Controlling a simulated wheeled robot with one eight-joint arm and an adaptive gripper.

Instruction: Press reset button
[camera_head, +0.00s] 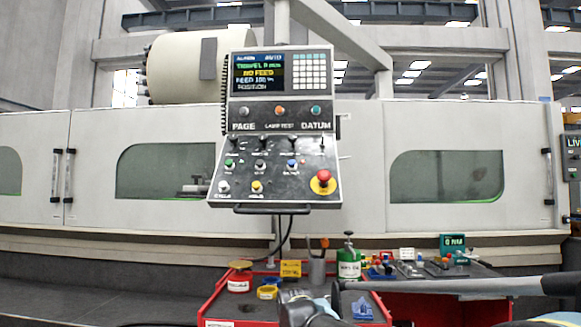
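A control panel (271,128) hangs on a post in front of a long pale machine. Its screen (258,72) shows text including "NO FEED". Below are a grey button, an orange button (279,111) and a teal button (316,111), over the words PAGE, LAMP TEST and DATUM. The sloped lower part has several small knobs, a blue button (291,164), a yellow button (257,187), a white button (223,187) and a red mushroom button on a yellow ring (323,180). I cannot read "reset" on any label. What seems to be my gripper (297,304) is low at the bottom centre, apart from the panel; its fingers are unclear.
A red tool cart (215,301) stands below the panel, holding a green bottle (348,262), a red-and-white tin (239,283) and small tools. My grey arm link crosses the lower right. The space directly before the panel is clear.

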